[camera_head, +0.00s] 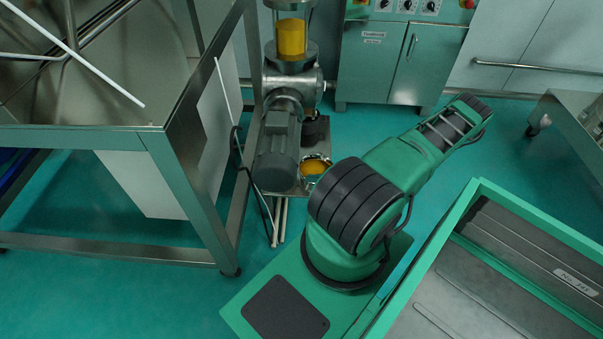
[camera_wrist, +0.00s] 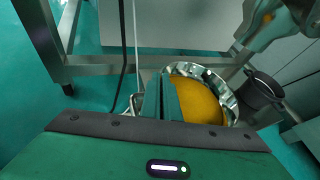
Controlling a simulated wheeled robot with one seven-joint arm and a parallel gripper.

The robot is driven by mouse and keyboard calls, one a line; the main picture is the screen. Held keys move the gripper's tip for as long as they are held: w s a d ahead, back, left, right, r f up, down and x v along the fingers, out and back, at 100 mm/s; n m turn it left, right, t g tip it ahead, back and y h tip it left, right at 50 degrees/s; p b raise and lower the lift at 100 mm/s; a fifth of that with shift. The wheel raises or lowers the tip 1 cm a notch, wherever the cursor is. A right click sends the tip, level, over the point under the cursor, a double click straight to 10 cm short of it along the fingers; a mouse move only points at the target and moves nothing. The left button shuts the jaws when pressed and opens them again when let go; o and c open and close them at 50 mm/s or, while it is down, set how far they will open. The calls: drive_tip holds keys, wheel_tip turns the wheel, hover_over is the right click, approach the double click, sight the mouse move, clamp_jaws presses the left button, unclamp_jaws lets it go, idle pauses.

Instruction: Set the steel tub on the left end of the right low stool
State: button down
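The steel tub (camera_wrist: 230,102) is a shiny round tub holding orange material, in the middle of the wrist view. Part of it shows in the head view (camera_head: 317,159), on a base plate beside the grey motor, partly hidden by my arm. My gripper (camera_wrist: 162,97) is at the tub's left rim in the wrist view. One finger is outside the tub and the other in front of the orange material, with only a narrow gap between them. The fingers appear closed on the rim. The gripper is hidden in the head view. No low stool can be made out.
A steel frame (camera_head: 190,190) stands left of the tub. The grey motor (camera_head: 278,150) and a hopper of orange material (camera_head: 291,38) are beside and behind it. A black cable (camera_head: 240,150) hangs near the frame. A control cabinet (camera_head: 395,60) stands at the back. Green floor is open at upper right.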

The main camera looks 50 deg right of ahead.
hover_over(305, 173)
drive_tip(key=s+a, duration=0.3)
wheel_tip(305, 173, down, 5)
drive_tip(key=shift+r, duration=0.2)
drive_tip(key=shift+f, duration=2)
drive_tip(key=c, duration=2.5)
unclamp_jaws()
drive_tip(key=shift+f, duration=0.1)
drive_tip(key=o, duration=0.5)
drive_tip(key=shift+s, duration=0.1)
drive_tip(key=v, duration=1.2)
drive_tip(key=shift+a, duration=0.1)
